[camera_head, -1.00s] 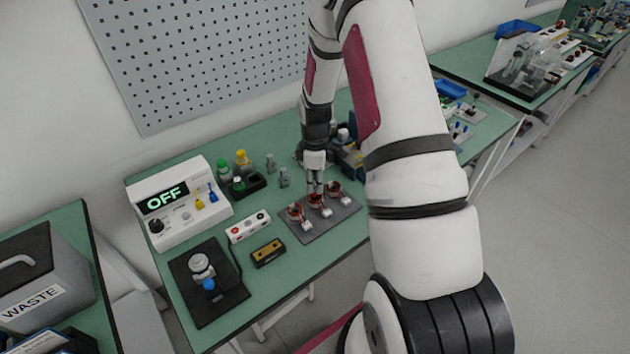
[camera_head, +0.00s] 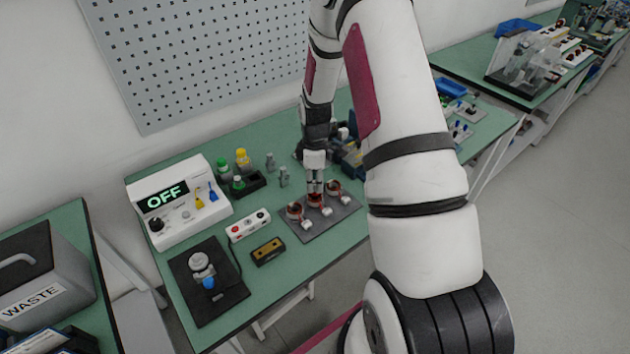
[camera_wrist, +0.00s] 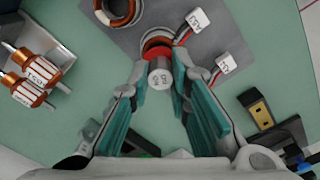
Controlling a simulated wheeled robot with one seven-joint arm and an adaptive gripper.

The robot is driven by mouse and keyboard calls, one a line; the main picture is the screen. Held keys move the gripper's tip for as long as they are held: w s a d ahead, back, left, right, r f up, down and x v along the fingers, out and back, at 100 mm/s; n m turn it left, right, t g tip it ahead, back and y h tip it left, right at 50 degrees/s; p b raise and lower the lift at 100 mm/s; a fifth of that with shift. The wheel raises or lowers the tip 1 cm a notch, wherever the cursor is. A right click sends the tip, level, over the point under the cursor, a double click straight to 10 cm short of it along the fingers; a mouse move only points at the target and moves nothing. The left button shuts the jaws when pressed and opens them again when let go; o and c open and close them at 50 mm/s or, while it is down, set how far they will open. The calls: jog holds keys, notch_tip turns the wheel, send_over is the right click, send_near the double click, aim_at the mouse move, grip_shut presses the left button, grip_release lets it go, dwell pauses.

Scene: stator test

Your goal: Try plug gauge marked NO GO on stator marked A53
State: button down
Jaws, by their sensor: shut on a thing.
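My gripper (camera_wrist: 160,80) is shut on a grey cylindrical plug gauge (camera_wrist: 159,76), its round end face toward the wrist camera. Marks on that face look like NO GO but are small. Below it is a red part (camera_wrist: 158,46), and I cannot tell whether the gauge's far end is inside a stator. In the head view, my gripper (camera_head: 315,186) is over the middle of three copper-wound stators (camera_head: 317,201) on a grey plate (camera_head: 340,216). White tags hang from the stators; two show in the wrist view, one upper (camera_wrist: 198,19) and one lower (camera_wrist: 222,65), with lettering too small to read surely.
A tester (camera_head: 180,205) reading OFF stands at the left. A button box (camera_head: 248,225), a yellow-faced device (camera_head: 268,251) and a black stand (camera_head: 207,290) lie nearby. Bottles and a black holder (camera_head: 247,185) are behind.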

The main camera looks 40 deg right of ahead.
jog(key=shift+r, duration=0.15)
dwell(0.6)
jog(key=shift+r, duration=0.35)
jog(key=shift+r+p, duration=0.2)
jog(key=shift+p, duration=0.1)
jog(key=shift+r+p, duration=0.7)
jog(key=shift+r, duration=1.8)
